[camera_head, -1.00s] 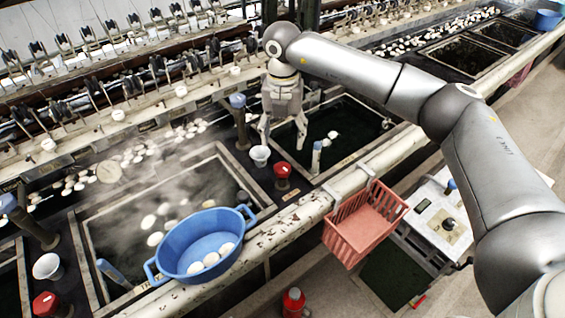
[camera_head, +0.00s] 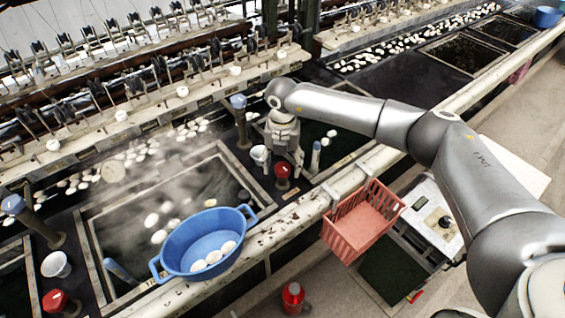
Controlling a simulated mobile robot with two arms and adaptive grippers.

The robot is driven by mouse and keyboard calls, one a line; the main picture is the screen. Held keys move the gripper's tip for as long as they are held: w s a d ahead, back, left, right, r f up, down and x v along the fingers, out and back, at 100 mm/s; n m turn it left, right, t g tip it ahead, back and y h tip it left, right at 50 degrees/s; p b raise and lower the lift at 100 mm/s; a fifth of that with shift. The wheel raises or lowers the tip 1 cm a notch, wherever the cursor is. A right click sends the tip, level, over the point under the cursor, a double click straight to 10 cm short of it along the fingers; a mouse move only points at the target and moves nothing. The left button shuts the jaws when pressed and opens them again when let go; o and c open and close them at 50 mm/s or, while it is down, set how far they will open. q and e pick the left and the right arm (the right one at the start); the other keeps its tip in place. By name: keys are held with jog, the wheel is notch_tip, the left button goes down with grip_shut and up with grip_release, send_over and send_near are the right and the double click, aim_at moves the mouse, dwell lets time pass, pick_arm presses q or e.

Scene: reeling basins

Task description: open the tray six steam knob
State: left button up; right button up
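A red steam knob (camera_head: 282,171) stands on the dark strip between two basins, beside the rail. My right gripper (camera_head: 284,164) points down just above and behind it, its fingers spread to either side of the knob; I cannot tell whether they touch it. Another red knob (camera_head: 58,301) is at the lower left. I cannot read which tray number belongs to either knob. My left gripper is not in view.
A blue bowl (camera_head: 173,257) with white cocoons rests at the steaming basin's front edge. A white cup (camera_head: 260,154) and a blue-topped handle (camera_head: 315,155) stand near the gripper. A red basket (camera_head: 352,238) hangs on the rail.

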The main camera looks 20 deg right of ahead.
jog(key=c, duration=0.9)
jog(key=n+b, duration=0.3)
jog(key=shift+f, duration=0.2)
jog(key=n+b, duration=0.4)
jog(key=n, duration=0.1)
jog(key=shift+n, duration=0.4)
jog(key=n+b, duration=0.3)
jog(key=n, duration=0.1)
jog(key=shift+r, duration=0.1)
jog(key=shift+r+n+b, duration=0.1)
jog(key=shift+n+b, duration=0.85)
jog(key=shift+n, duration=1.25)
